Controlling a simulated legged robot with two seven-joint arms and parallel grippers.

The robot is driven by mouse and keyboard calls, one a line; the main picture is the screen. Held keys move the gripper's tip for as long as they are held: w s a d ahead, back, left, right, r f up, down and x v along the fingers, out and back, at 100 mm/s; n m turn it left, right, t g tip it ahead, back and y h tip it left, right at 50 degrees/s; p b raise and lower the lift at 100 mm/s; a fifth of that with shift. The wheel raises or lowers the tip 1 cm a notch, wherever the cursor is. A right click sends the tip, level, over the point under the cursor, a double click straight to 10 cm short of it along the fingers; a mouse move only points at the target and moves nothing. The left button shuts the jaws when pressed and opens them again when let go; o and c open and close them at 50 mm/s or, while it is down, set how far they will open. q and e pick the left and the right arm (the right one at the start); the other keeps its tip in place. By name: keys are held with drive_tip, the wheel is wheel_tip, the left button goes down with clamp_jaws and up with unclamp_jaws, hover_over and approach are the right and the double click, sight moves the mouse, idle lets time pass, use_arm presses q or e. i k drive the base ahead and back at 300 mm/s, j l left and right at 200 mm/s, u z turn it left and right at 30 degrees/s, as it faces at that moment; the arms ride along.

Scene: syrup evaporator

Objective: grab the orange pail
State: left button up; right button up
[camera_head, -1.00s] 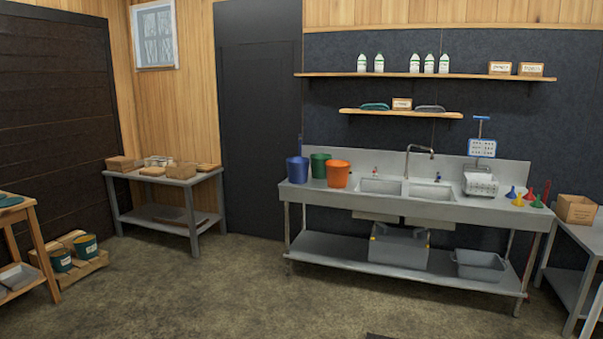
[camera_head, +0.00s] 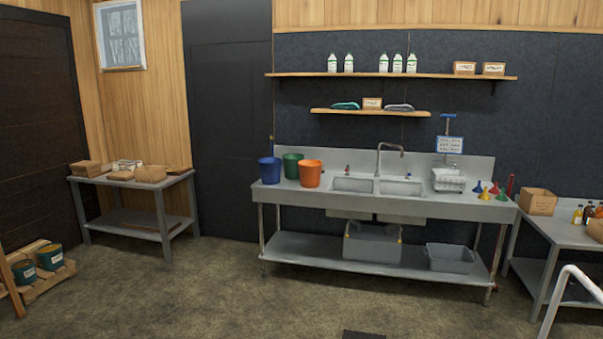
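The orange pail (camera_head: 310,174) stands upright on the left part of the steel sink counter (camera_head: 410,207). A blue pail (camera_head: 269,171) and a green pail (camera_head: 292,165) stand to its left, the green one a little further back. The sink basins are just to its right. The counter is across the room from me, with open floor between. Neither of my grippers is in view.
A grey side table (camera_head: 131,184) with boxes stands at left, a pallet (camera_head: 50,276) with cans at lower left. Another table (camera_head: 568,233) stands right, with a white curved rail (camera_head: 566,285) near lower right.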

sight(310, 171)
drive_tip(key=i, duration=2.75)
drive_tip(key=i+z, duration=0.1)
drive_tip(key=i, duration=0.45)
drive_tip(key=i+z, duration=0.15)
drive_tip(key=i, duration=0.4)
drive_tip(key=i+j+z, duration=0.1)
drive_tip(key=i, duration=0.45)
drive_tip(key=i+j+z, duration=0.15)
drive_tip(key=i, duration=0.35)
drive_tip(key=j, duration=0.1)
